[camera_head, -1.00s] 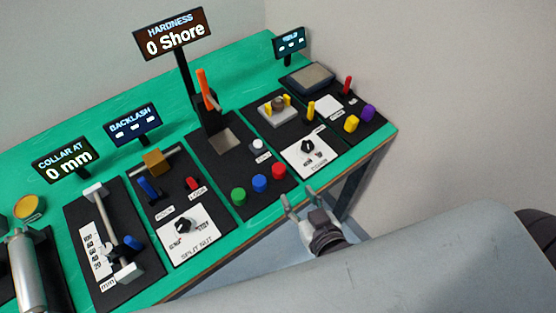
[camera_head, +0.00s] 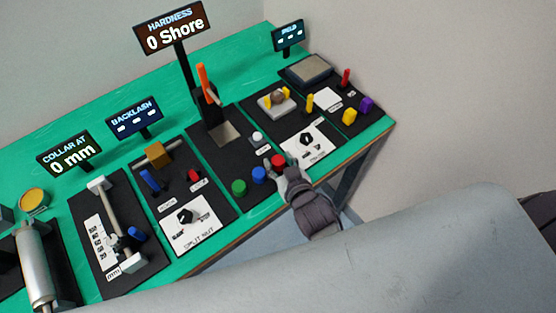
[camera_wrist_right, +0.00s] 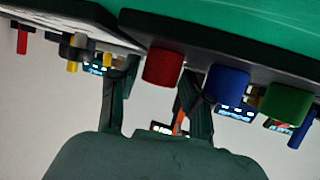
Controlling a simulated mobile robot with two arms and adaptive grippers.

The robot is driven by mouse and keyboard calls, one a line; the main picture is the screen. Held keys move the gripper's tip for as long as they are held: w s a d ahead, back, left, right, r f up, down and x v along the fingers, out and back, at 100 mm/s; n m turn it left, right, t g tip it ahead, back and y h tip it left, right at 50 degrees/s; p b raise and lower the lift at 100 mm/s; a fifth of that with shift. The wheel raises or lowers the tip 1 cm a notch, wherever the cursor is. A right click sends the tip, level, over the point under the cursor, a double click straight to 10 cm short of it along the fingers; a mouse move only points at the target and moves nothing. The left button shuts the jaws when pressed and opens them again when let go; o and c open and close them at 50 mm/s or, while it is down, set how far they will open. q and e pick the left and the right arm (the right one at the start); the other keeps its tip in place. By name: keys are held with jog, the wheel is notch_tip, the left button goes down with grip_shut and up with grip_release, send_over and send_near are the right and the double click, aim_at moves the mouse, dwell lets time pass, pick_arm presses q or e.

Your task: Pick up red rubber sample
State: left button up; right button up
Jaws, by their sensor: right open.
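The red rubber sample (camera_head: 278,161) is a short cylinder at the front right of the hardness tester's black board (camera_head: 228,165). It also shows in the right wrist view (camera_wrist_right: 162,67), between the two fingers. My right gripper (camera_head: 282,172) is open, with its fingertips at the sample; I cannot tell whether they touch it. In the right wrist view my right gripper (camera_wrist_right: 158,95) has one finger on each side of the red sample. The blue sample (camera_head: 259,174) and green sample (camera_head: 239,187) stand in a row beside it. My left gripper is not seen.
The blue sample is close beside one finger in the right wrist view (camera_wrist_right: 226,82). A white dial panel (camera_head: 306,141) lies right of my gripper. The hardness display (camera_head: 173,30) stands behind on a post. The green table (camera_head: 222,243) ends just in front of the boards.

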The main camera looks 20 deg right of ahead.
jog(key=shift+s, duration=0.1)
jog(key=shift+c, duration=0.7)
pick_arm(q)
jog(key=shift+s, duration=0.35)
pick_arm(e)
jog(key=c, duration=0.7)
jog(key=shift+r, duration=0.1)
